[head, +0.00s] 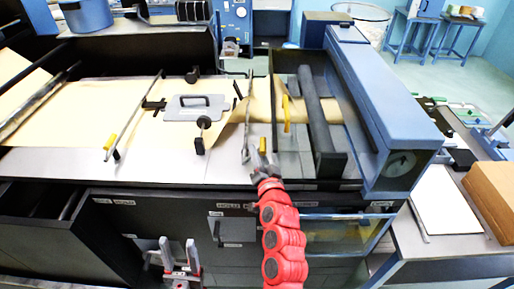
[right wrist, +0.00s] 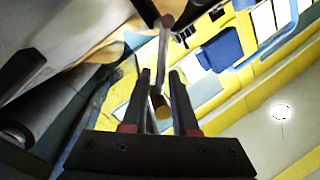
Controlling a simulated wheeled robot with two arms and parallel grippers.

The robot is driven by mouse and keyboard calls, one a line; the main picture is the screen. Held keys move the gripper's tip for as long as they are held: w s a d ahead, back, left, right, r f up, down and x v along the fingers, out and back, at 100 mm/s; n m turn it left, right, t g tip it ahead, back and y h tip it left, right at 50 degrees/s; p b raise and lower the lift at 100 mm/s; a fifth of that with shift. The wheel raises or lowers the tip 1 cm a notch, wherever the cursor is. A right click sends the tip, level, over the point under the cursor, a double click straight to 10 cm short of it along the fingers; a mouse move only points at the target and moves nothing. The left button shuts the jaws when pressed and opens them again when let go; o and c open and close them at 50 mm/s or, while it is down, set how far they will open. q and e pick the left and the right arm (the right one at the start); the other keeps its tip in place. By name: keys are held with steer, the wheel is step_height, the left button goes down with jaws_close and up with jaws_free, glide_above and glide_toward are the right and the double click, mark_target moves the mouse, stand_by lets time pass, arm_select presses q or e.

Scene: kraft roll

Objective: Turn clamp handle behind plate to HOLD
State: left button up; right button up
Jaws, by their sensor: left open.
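A grey plate with a grip (head: 195,107) lies on the brown kraft web. A dark upright knob (head: 202,130) stands at its front edge, and another dark knob (head: 192,75) stands behind it. My right gripper (head: 262,152) is over the table, right of the plate, at a yellow-ended handle. In the right wrist view, the fingers (right wrist: 160,85) stand on both sides of this metal bar handle (right wrist: 158,104), with little gap. My left gripper (head: 175,262) is open and empty, low in front of the cabinet. I cannot read any HOLD mark near the knobs.
Yellow-tipped levers (head: 110,143) stand at the left and at the right (head: 286,115). A dark roller (head: 318,120) and a blue housing (head: 375,100) bound the right side. The drawer (head: 45,200) at left front is open. A side table holds a white sheet (head: 443,205).

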steer(key=shift+w+a, duration=0.1)
steer(key=shift+w, duration=0.55)
steer(key=shift+c, duration=0.3)
jaws_close()
stand_by(0.8)
